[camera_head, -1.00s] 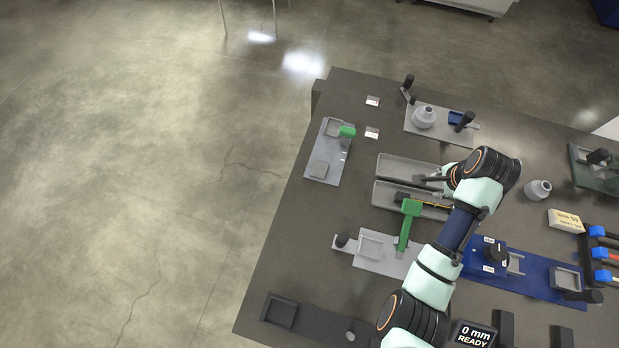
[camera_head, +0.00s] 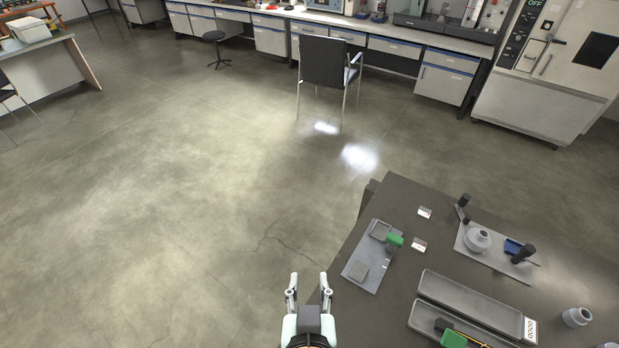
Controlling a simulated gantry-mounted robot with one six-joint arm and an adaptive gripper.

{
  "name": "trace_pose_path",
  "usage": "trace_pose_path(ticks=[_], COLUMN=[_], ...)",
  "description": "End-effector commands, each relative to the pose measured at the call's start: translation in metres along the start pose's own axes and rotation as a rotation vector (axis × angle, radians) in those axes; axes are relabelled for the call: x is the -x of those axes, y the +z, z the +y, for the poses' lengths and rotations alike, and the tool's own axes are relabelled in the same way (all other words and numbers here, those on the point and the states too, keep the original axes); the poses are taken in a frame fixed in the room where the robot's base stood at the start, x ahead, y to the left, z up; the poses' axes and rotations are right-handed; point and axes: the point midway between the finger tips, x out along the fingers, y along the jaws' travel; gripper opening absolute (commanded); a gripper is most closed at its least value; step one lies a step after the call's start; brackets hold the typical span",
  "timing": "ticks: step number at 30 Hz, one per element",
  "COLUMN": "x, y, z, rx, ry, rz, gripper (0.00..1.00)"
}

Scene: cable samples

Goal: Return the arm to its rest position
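My gripper (camera_head: 309,287) shows at the bottom middle of the head camera view. Its two grey fingers point up in the picture and stand apart with nothing between them. It is over the floor just left of the dark workbench (camera_head: 400,207). Only the end of my arm is in view; the rest is below the picture's edge.
On the bench are a grey plate with a green part (camera_head: 395,239), two grey trays (camera_head: 470,300), a fixture plate with a round grey piece (camera_head: 477,239) and a loose grey piece (camera_head: 576,317). A chair (camera_head: 325,62) stands beyond.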

Motion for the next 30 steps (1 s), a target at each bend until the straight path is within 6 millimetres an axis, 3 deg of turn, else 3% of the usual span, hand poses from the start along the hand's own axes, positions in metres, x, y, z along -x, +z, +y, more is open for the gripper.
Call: trace_pose_path(ticks=[1,5,12,15,18,30], x=[0.012,0.039,0.096,0.111,0.115,0.112], y=[-0.025,-0.079,-0.193,-0.223,-0.232,-0.225], z=[0.000,0.001,0.003,0.003,0.004,0.004], rx=[-0.001,-0.003,-0.008,-0.009,-0.010,-0.010], ry=[0.001,0.002,0.005,0.006,0.007,0.007], rz=[0.001,0.001,0.001,0.001,0.000,-0.001], gripper=[0.39,0.39,0.39,0.39,0.39,0.39])
